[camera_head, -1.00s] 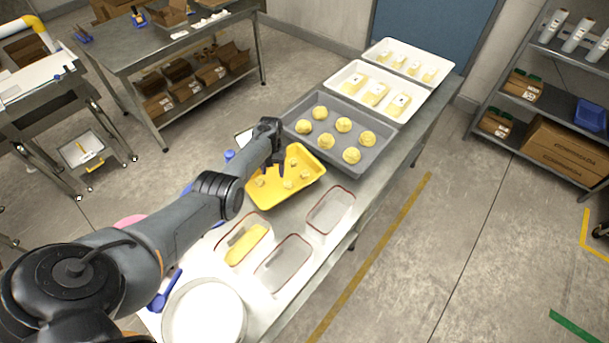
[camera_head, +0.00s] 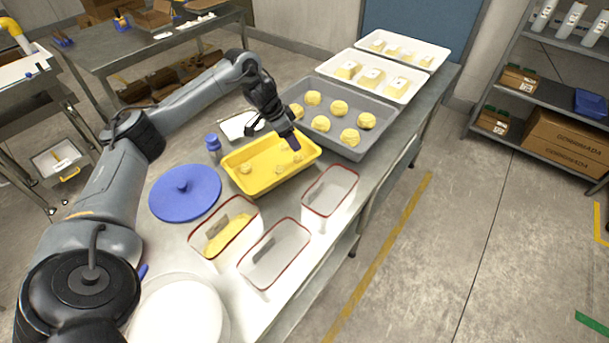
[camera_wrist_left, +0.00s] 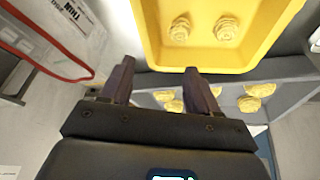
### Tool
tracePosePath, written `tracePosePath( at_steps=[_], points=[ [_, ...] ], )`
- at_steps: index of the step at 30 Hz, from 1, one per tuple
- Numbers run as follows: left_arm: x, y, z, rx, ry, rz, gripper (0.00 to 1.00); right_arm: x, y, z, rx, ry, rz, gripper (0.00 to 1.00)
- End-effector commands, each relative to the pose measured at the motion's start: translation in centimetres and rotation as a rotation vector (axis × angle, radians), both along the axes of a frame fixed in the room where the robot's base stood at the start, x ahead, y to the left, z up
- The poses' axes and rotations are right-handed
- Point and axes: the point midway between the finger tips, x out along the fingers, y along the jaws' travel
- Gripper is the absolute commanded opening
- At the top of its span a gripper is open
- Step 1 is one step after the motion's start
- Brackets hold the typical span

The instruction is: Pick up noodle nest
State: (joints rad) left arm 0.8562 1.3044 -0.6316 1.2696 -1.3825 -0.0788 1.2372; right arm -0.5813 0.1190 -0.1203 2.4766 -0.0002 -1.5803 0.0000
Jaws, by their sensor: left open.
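Small swirled pale-yellow noodle nests (camera_head: 246,168) lie in the yellow tray (camera_head: 262,185), partly hidden by my gripper. Two of these nests (camera_wrist_left: 180,28) show clearly in the left wrist view, inside the yellow tray (camera_wrist_left: 215,57). Larger round yellow nests (camera_head: 338,107) sit in rows in the grey tray (camera_head: 347,153) just behind; some also show in the left wrist view (camera_wrist_left: 250,104). My left gripper (camera_head: 273,136) is over the yellow tray, apart from the nests. It is open and empty, its two fingers spread in the left wrist view (camera_wrist_left: 157,80). My right gripper is out of view.
Red-rimmed clear containers (camera_head: 276,254) stand in front of the yellow tray; one (camera_head: 226,228) holds something yellow. A blue lid (camera_head: 185,191) and a blue-capped jar (camera_head: 213,148) lie to the left. White trays (camera_head: 402,99) are at the far end of the table.

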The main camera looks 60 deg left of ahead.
Motion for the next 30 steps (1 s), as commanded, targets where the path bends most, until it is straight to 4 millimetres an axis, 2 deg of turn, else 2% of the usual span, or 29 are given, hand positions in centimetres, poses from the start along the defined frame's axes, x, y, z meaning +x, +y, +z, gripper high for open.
tracePosePath(
  at_steps=[1, 5, 11, 18, 26, 30],
  points=[
    [-0.8, 1.3, -1.2, 0.021, 0.007, 0.018, 0.60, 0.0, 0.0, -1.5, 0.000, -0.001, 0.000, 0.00],
    [-1.4, 2.7, -1.3, 0.039, 0.002, 0.038, 0.60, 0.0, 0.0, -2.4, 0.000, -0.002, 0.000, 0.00],
    [-0.7, 2.6, -2.6, 0.038, -0.003, 0.037, 0.60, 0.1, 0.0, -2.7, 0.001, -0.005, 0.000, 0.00],
    [0.5, 2.4, -5.5, 0.037, -0.002, 0.039, 0.60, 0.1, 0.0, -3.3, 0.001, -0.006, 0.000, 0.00],
    [1.0, 2.3, -6.9, 0.038, -0.005, 0.038, 0.60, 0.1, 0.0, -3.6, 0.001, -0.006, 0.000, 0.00],
    [1.4, 2.3, -8.3, 0.038, -0.004, 0.038, 0.60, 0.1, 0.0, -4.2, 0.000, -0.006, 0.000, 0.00]
  ],
)
